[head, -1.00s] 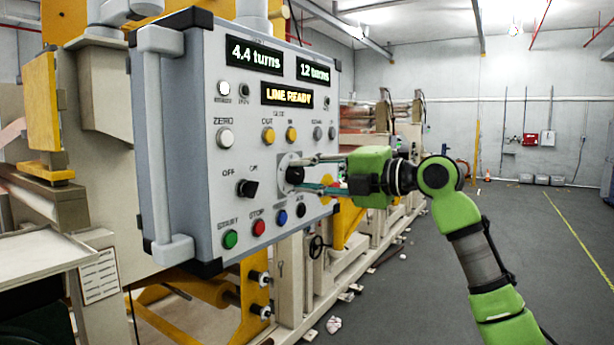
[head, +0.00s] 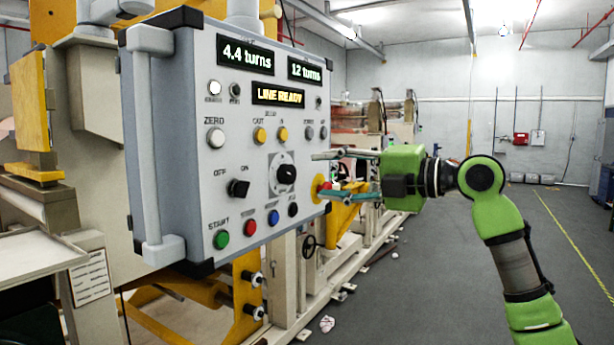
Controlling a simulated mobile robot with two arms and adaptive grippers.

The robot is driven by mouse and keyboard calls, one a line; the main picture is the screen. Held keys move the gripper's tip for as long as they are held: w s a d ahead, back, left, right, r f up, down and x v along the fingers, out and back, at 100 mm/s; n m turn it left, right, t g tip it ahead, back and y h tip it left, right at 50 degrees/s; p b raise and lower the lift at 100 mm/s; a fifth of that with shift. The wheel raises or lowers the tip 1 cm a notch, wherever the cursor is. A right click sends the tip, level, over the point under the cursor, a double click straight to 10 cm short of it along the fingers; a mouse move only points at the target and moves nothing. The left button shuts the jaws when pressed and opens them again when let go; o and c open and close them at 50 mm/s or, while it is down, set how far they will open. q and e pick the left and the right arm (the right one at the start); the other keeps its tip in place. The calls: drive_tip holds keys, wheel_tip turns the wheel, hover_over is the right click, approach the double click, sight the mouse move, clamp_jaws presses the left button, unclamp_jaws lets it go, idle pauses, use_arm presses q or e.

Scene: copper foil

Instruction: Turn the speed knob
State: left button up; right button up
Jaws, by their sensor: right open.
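The speed knob (head: 287,174) is a round black knob on a pale dial plate, right of centre on the grey control panel (head: 180,110). My right gripper (head: 318,174) is open, with its two fingers pointing left at the panel. It stands just to the right of the knob, apart from it and empty. The knob is fully visible. My left gripper is not in view.
A black OFF/ON switch (head: 238,188) sits left of the knob. Green (head: 221,239), red (head: 249,227) and blue (head: 273,217) buttons line the lower panel. The display (head: 278,95) reads LINE READY. Open floor (head: 440,260) lies to the right.

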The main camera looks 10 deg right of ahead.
drive_tip(key=shift+v, duration=2.35)
